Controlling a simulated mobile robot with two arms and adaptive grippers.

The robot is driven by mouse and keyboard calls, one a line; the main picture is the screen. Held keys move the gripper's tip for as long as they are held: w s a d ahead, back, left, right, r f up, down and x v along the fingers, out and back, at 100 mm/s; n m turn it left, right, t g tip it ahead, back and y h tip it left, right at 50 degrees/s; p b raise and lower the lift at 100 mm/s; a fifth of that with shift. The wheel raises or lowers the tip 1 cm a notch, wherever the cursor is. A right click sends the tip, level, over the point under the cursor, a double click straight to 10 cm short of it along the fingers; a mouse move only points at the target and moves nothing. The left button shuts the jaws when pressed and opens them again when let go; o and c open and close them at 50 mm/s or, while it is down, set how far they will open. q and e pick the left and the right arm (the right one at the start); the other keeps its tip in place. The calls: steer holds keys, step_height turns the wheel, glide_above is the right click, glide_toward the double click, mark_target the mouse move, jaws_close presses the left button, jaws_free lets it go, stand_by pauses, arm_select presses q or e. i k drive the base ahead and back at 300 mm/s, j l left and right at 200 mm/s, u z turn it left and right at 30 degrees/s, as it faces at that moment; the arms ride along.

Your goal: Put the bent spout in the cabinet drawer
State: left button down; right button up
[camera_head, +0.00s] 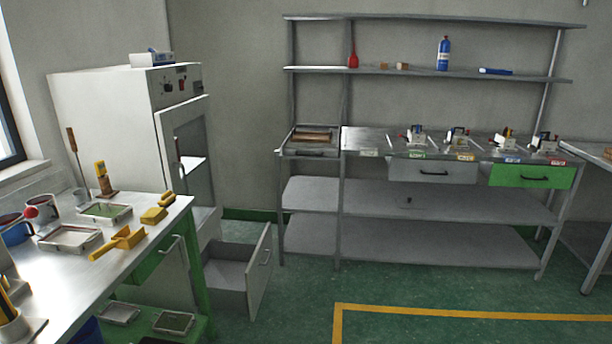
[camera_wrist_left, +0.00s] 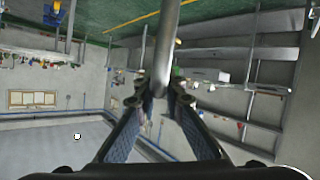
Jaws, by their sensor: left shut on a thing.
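My left gripper (camera_wrist_left: 160,100) shows in the left wrist view with its two fingers closed on a grey metal tube, the bent spout (camera_wrist_left: 165,55). The spout points away from the fingers and runs out of the top of that view, so its far end is hidden. Neither gripper shows in the head view. The white cabinet (camera_head: 100,112) stands at the left in the head view, with its upper door open. Its bottom drawer (camera_head: 262,268) is pulled out near the floor, and the part of the inside that shows looks empty.
A workbench (camera_head: 75,285) with trays, mugs and yellow tools stands at the front left, partly in front of the cabinet. A grey shelf rack (camera_head: 410,210) with small devices and drawers stands along the back wall. The green floor (camera_head: 300,300) right of the drawer is clear.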

mark_target(231, 277)
steer(key=i, duration=1.7)
steer(key=l+z, duration=0.05)
